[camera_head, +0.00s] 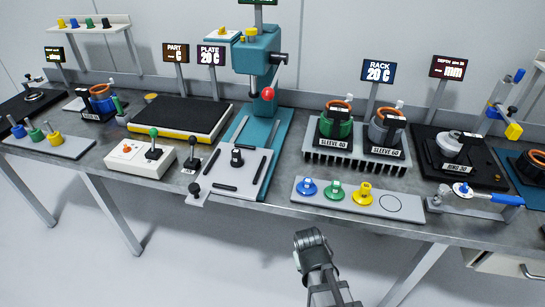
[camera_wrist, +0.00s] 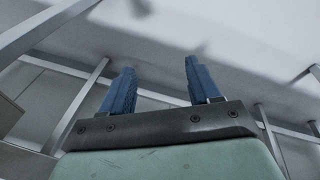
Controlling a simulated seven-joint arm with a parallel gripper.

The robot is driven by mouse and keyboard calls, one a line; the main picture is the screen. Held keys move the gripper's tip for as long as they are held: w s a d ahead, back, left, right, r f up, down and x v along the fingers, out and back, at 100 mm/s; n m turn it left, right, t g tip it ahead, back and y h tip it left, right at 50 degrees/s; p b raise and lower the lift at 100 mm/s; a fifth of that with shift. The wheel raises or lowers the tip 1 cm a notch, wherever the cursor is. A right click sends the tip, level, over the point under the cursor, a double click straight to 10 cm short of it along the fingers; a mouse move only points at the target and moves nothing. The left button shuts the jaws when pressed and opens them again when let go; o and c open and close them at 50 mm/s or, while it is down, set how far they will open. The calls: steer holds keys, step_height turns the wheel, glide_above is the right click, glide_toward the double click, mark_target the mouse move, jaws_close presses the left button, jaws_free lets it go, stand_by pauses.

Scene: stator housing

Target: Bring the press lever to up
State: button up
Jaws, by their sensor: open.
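The teal press (camera_head: 258,52) stands at the back middle of the bench. Its press lever is a short arm ending in a red ball knob (camera_head: 268,94), which hangs low at the front of the press head. My gripper (camera_wrist: 157,85) shows in the wrist view with two blue fingers apart and nothing between them. In the head view my arm is in front of the bench edge, below and right of the press, well away from the red knob. The fingers cannot be made out there.
A grey fixture plate (camera_head: 238,160) lies before the press. A control box (camera_head: 140,157) with a green-knobbed joystick stands left. A sleeve rack (camera_head: 357,152) and a tray (camera_head: 393,206) of coloured knobbed parts stand right. The space before the bench is open floor.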

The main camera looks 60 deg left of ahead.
mark_target(270, 87)
steer(key=s+a+r+n+t+y, duration=0.2)
steer(key=s+a+r, duration=0.1)
steer(key=a+r, duration=0.4)
steer(key=s+a+r+n+t+y, duration=0.1)
steer(key=s+a+r+n+y, duration=0.15)
steer(key=a+r, duration=0.45)
steer(key=w+a+r+n+t+y, duration=0.1)
steer(key=a+r+n+t+y, duration=0.25)
steer(key=r+n, duration=0.85)
steer(key=a+r+n+t+y, duration=0.4)
steer(key=r+n, duration=0.5)
steer(key=r, duration=0.7)
steer(key=w+a+n, duration=0.1)
steer(key=w+a, duration=0.2)
steer(key=a, duration=0.1)
steer(key=w+a+n, duration=0.2)
steer(key=w+a, duration=0.1)
steer(key=a, duration=0.1)
steer(key=w+a+n, duration=0.2)
steer(key=w+a, duration=0.1)
steer(key=shift+w+a+r+n, duration=0.15)
steer(key=shift+a+r+n, duration=0.1)
steer(key=shift+a+r, duration=0.15)
steer(key=shift+c, duration=0.4)
jaws_close()
